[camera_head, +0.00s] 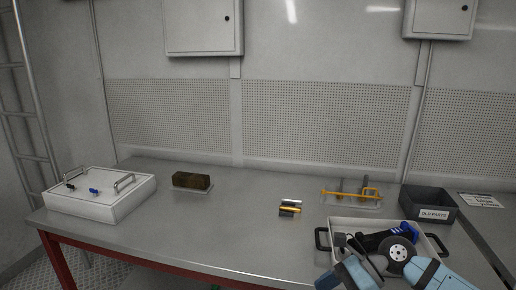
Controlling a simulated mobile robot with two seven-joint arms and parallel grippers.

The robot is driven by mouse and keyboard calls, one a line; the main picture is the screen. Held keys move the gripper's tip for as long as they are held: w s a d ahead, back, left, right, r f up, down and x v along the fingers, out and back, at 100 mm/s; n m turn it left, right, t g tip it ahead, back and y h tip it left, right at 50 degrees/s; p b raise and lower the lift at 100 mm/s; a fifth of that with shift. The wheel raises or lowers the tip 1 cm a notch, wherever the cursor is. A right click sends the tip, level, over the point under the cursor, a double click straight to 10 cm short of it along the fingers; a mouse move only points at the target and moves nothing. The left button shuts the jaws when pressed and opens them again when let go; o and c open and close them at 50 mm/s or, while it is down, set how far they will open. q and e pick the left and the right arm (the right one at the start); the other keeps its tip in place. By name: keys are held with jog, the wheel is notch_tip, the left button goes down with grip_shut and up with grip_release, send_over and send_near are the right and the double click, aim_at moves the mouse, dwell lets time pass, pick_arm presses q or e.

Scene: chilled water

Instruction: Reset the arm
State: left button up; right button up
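The grey tray (338,225) with black side handles stands under and behind the arm at the front right of the table. A black and blue item (403,231) shows inside the tray, partly hidden by the arm.
A white handled case (95,205) stands on the table (215,225) at left. Small cylinders (290,208) lie mid-table. Yellow-handled tools (350,193) rest on a clear tray, beside a dark "OLD PARTS" bin (430,203). The centre-left is clear.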

jog(key=s+a+r+m+t+y, duration=0.1)
jog(key=s+a+m+t+y, duration=0.15)
jog(key=m+t+y, duration=0.45)
jog(key=s+a+m+t+y, duration=0.2)
jog(key=a+m, duration=0.2)
jog(key=m, duration=0.6)
jog(key=s+d+f+m+t+h, duration=0.1)
jog(key=d+f+m+t+h, duration=0.35)
jog(key=m, duration=0.75)
jog(key=s+d+f+m+t+h, duration=0.2)
jog(key=f+m+t+h, duration=0.5)
jog(key=m, duration=0.5)
jog(key=s+d+f+m+g+h, duration=0.3)
jog(key=s+f+m+g+h, duration=0.2)
jog(key=s+f+m+g, duration=0.45)
pick_arm(q)
notch_tip(320, 180, up, 15)
jog(key=s+a+p, duration=0.1)
jog(key=p, duration=2)
jog(key=shift+s+a+y, duration=0.3)
jog(key=shift+s, duration=0.05)
pick_arm(e)
notch_tip(320, 180, up, 14)
jog(key=s+d+t, duration=0.1)
jog(key=s+t, duration=0.1)
jog(key=shift+s+d, duration=0.2)
jog(key=shift+s, duration=0.05)
